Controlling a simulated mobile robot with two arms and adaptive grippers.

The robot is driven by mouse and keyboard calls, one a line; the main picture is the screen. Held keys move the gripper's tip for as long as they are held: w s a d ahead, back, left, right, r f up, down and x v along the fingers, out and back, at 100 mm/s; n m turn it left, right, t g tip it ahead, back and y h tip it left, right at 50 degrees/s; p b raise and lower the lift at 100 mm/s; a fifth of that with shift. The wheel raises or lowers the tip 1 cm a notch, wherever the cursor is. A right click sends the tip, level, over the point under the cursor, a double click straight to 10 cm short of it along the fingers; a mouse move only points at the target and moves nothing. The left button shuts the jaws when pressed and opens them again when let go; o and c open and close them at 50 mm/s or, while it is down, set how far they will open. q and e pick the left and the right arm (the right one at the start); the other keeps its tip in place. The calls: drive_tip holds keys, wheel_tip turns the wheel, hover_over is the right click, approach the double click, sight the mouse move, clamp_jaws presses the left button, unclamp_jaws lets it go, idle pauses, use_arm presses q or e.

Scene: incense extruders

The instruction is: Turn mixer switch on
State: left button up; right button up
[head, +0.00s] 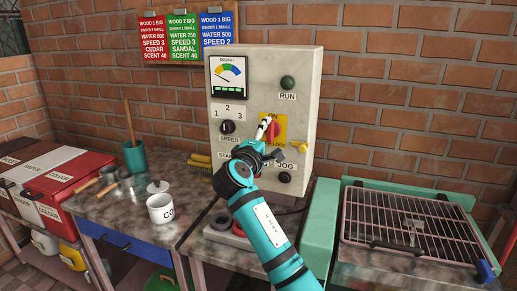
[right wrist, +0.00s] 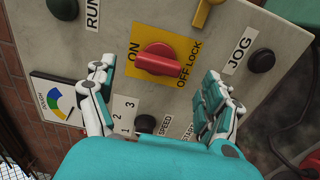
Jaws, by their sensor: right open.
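The mixer switch is a red rotary handle (right wrist: 160,59) on a yellow plate (right wrist: 187,45) marked ON and OFF LOCK, on the face of a pale control box (head: 258,65). In the head view the red handle (head: 274,130) is partly covered by my right gripper (head: 268,140). In the right wrist view my right gripper (right wrist: 160,90) is open, with a finger on either side of the red handle and gaps between. I cannot tell whether the fingers touch the panel. My left gripper is out of view.
A yellow lever (head: 299,147), a speed knob (head: 227,127), a green RUN lamp (head: 287,83) and a black JOG button (head: 284,177) sit around the switch. A wire rack (head: 420,222) is at right.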

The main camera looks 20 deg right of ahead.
drive_tip(key=v, duration=0.8)
